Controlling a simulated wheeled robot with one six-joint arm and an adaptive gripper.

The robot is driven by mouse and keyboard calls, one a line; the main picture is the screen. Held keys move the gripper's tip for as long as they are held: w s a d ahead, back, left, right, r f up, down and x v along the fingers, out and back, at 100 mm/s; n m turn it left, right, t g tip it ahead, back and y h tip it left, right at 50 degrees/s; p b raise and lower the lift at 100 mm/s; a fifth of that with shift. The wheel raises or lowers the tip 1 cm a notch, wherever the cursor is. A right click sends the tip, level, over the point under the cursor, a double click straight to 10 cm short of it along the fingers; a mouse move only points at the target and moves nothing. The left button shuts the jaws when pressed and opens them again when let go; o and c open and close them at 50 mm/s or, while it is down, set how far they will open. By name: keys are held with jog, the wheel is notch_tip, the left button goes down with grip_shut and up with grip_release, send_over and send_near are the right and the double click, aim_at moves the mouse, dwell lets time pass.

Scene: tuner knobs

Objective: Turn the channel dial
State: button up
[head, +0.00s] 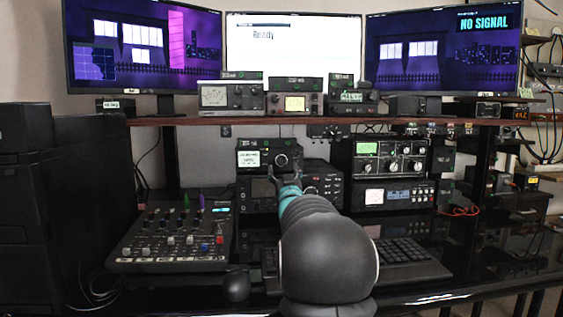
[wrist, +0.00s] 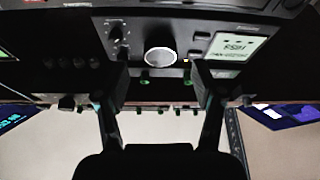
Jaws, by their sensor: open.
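A small dark radio unit (head: 267,157) sits in the middle under the shelf, on top of a larger radio. It has a lit screen (head: 249,158) on its left and a round knob (head: 281,160) on its right, which appears to be the channel dial. In the wrist view, which is upside down, the silver knob (wrist: 160,60) lies between and beyond my fingers, with the lit screen (wrist: 237,46) to its right. My gripper (head: 284,174) is open, its two fingers apart in front of the unit. The wrist view also shows it (wrist: 161,85), with nothing held. Contact cannot be told.
A mixer (head: 170,240) stands at left and a keyboard (head: 405,262) lies behind my arm. Stacked radios (head: 390,158) stand at right. A shelf (head: 340,121) with small units runs above, below three monitors (head: 293,50). Little free room surrounds the unit.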

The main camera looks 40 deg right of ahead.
aim_at(281, 162)
jog(key=shift+p+x, duration=0.35)
jog(key=shift+x, duration=1.75)
jog(key=c, duration=1.1)
jog(key=shift+c, duration=0.2)
